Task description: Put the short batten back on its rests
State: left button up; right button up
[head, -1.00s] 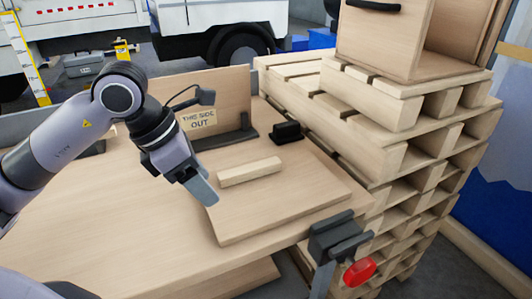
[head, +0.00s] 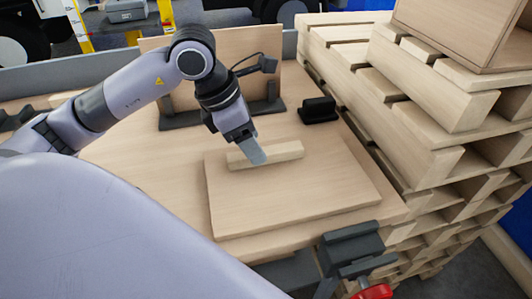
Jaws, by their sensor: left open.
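The short batten (head: 285,151), a pale wooden bar, lies on a flat wooden board (head: 290,205) on the workbench. My left gripper (head: 255,157) points down at the batten, left of its middle, and hides part of it. The gripper is open, but the fingers overlap in this view, and I cannot tell if they straddle or touch the batten. I cannot make out with certainty which parts are the batten's rests. My right gripper is not in view.
An upright panel (head: 160,78) in dark feet stands behind the board. A black block (head: 318,110) sits behind right. A clamp (head: 350,250) grips the bench's front edge. Stacked pallets (head: 440,130) stand close on the right. Notched dark pieces (head: 20,115) lie far left.

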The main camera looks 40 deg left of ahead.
pick_arm(q)
jog(key=shift+x, duration=1.35)
grip_shut()
jog(key=shift+r, duration=0.15)
